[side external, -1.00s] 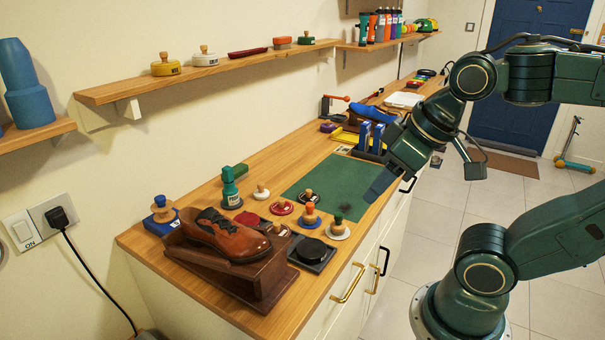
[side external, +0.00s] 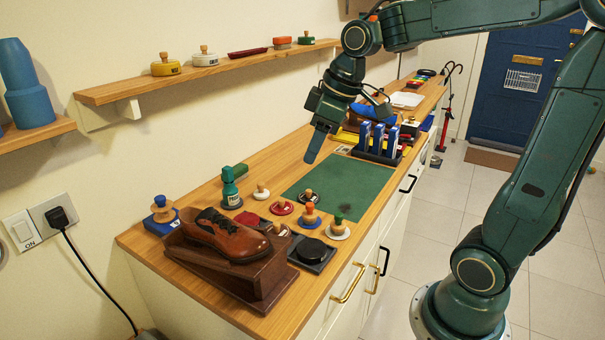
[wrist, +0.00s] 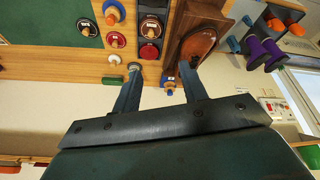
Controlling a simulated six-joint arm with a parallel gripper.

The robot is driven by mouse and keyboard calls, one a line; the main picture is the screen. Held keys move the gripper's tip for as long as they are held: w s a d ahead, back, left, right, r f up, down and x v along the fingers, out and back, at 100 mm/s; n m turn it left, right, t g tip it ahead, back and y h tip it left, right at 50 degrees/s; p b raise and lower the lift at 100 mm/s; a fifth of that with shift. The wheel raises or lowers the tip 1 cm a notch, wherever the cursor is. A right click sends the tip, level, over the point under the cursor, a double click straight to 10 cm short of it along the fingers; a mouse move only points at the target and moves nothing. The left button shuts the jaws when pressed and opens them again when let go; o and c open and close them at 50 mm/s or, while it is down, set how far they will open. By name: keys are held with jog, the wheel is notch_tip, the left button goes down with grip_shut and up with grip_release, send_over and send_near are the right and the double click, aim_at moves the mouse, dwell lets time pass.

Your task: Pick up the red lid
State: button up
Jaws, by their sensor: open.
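My gripper (side external: 313,153) hangs above the counter near the mat's far left edge, well apart from the lid. In the wrist view my gripper (wrist: 160,70) has its two fingers spread with nothing between them.
Other knobbed lids (side external: 310,217) stand close around the red one. A green bottle (side external: 230,188) and a brown shoe (side external: 228,235) on a wooden stand are nearby. The green mat (side external: 350,185) is mostly clear. A wall shelf (side external: 215,68) runs above the counter.

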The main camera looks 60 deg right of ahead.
jog(key=w+d+f+n+y, duration=0.1)
jog(key=w+d+f+n, duration=0.1)
jog(key=w+d+f, duration=0.4)
jog(key=w+d+f+n+g+y, duration=0.1)
jog(key=w+d+f+n, duration=0.2)
jog(key=w+d+f, duration=0.4)
jog(key=d, duration=0.4)
jog(key=shift+w, duration=0.35)
jog(key=shift+d+f, duration=0.1)
jog(key=shift+f, duration=0.05)
send_over(282, 200)
jog(key=s+d, duration=0.2)
jog(key=shift+w+f, duration=0.1)
jog(key=shift+f, duration=3.8)
jog(key=shift+a+x, duration=0.1)
jog(key=shift+x, duration=1.2)
jog(key=shift+a+x, duration=0.15)
jog(key=shift+x, duration=1.1)
jog(key=shift+r, duration=0.1)
